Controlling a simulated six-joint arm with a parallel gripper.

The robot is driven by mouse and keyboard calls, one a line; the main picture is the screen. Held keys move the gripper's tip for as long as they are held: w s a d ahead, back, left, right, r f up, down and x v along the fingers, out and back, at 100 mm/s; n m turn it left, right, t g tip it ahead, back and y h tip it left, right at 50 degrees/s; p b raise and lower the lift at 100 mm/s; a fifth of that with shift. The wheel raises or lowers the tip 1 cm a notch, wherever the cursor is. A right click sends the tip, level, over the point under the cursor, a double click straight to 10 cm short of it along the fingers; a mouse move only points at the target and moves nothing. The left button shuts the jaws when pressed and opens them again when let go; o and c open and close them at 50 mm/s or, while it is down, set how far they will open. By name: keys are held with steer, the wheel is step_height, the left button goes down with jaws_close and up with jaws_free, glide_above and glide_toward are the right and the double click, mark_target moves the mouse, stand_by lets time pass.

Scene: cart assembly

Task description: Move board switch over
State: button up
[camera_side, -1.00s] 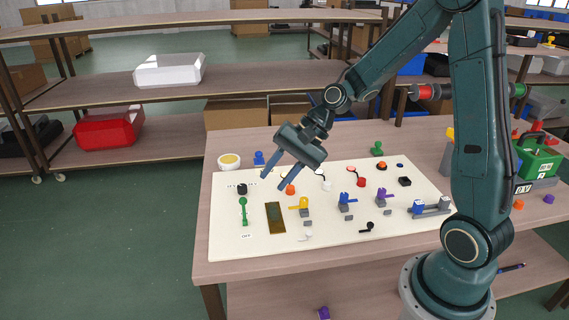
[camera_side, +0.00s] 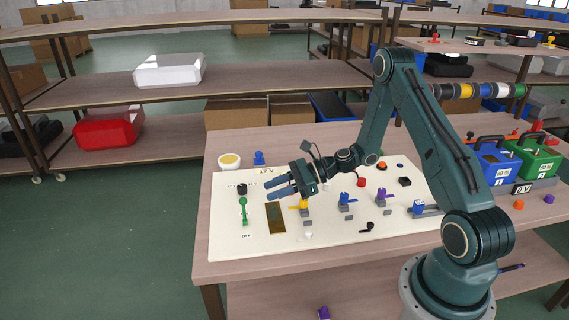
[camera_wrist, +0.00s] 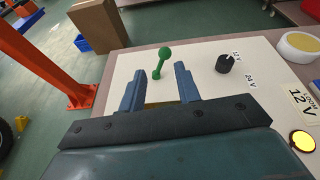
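The green board switch (camera_side: 243,211) stands at the left of the cream board (camera_side: 230,243), with an OFF label on its near side. In the wrist view its lever with a round knob (camera_wrist: 163,60) shows beyond my fingertips, roughly between them in the picture. My gripper (camera_side: 267,187) is open and empty, pointing left above the board, to the right of the switch. Its two blue fingers (camera_wrist: 157,84) are apart and do not touch the switch. A brown-gold plate (camera_side: 276,218) lies on the board near the gripper.
A black knob (camera_wrist: 224,65) with 12 V and 24 V labels sits close to the switch. A yellow-topped piece (camera_side: 304,203) stands just below my gripper, and blue (camera_side: 344,199) and purple (camera_side: 382,196) ones to its right. The board's left front area is clear.

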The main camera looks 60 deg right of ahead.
mark_target(244, 208)
steer(key=shift+d+f+m+t, duration=0.3)
steer(key=shift+d+f+m, duration=0.1)
steer(key=shift+m, duration=0.1)
steer(key=shift+w+a, duration=0.15)
steer(key=shift+x, duration=3.95)
steer(key=c, duration=0.5)
